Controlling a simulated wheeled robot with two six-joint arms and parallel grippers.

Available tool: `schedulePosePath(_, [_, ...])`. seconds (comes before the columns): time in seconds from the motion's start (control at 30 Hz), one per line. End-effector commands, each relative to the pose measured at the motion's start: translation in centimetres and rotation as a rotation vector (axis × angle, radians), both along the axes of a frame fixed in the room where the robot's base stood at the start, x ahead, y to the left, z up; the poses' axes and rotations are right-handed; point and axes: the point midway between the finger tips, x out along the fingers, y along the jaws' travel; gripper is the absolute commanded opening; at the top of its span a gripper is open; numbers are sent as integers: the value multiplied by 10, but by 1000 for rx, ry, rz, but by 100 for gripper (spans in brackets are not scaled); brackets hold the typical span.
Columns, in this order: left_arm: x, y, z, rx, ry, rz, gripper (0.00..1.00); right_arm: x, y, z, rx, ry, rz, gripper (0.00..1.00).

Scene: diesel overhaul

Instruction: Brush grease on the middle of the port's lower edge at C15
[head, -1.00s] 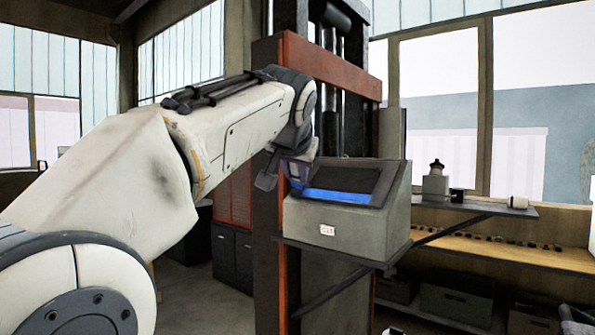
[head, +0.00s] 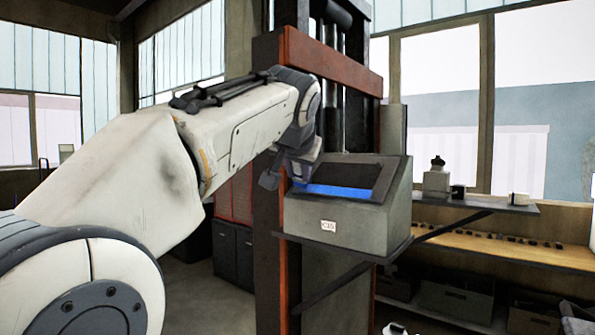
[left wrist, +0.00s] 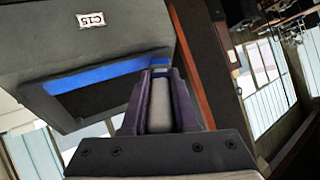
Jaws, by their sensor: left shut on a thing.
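The grey box labelled C15 (head: 345,228) has a dark sloped port (head: 345,176) with a blue strip (head: 335,191) along its lower edge. The box also shows tilted in the left wrist view (left wrist: 110,42), with the blue strip (left wrist: 90,74) on it. My left gripper (head: 302,172) is at the left end of the port in the head view. In the left wrist view its purple fingers are shut on a brush with a pale, rounded handle (left wrist: 160,108). The brush's far end overlaps the strip's right end there; I cannot tell whether it touches. My right gripper is out of view.
A post with a red-brown frame (head: 330,65) stands behind the box. A shelf (head: 470,204) to the right carries a small bottle (head: 437,178) and other small items. A wooden bench (head: 500,246) with small parts is below it.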

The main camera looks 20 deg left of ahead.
Motion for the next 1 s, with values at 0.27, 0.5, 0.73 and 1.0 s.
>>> schedulePosePath(0.27, [-5, -14, 1, 0, -2, -4, 0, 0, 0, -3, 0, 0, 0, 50])
schedulePosePath(0.5, [-13, -33, 2, 0, -1, -3, 0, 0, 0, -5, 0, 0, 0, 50])
schedulePosePath(0.73, [-14, -37, 1, 0, -2, 1, 0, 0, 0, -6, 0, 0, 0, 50])
schedulePosePath(1.0, [-8, -20, 1, 0, -1, 3, 0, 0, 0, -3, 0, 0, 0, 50])
